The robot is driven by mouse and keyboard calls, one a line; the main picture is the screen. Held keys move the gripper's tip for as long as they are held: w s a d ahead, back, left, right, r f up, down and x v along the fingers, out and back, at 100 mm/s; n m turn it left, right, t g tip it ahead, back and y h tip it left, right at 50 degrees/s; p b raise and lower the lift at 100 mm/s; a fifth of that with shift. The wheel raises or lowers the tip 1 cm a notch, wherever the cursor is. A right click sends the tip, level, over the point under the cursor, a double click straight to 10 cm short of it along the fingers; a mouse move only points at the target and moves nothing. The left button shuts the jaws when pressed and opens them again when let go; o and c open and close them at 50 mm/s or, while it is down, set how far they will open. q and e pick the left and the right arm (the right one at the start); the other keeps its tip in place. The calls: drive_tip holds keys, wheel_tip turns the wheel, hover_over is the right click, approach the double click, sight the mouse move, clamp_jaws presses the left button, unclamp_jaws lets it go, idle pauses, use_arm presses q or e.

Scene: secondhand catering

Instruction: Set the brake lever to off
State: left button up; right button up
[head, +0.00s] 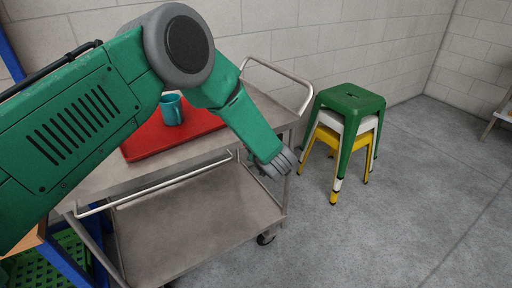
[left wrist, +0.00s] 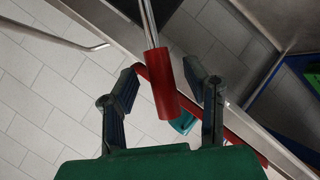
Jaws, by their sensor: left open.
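The brake lever shows in the left wrist view as a red cylindrical grip (left wrist: 166,85) on a bright metal rod (left wrist: 149,22). My left gripper (left wrist: 166,88) is open, with one dark finger on each side of the red grip and a visible gap on both sides. In the head view, my left gripper (head: 281,165) is at the right end of the metal cart (head: 190,215). I cannot make out the lever there, and its off position is not readable. My right gripper is in neither view.
A red tray (head: 143,147) with a teal mug (head: 171,110) is on the cart's top shelf. A curved push handle (head: 290,74) rises at the far end. Stacked green, white and yellow stools (head: 347,102) stand to the right.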

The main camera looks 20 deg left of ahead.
use_arm(q)
drive_tip(key=v, duration=1.2)
drive_tip(key=shift+d, duration=0.15)
drive_tip(key=shift+a+f, duration=0.1)
drive_tip(key=shift+a, duration=0.15)
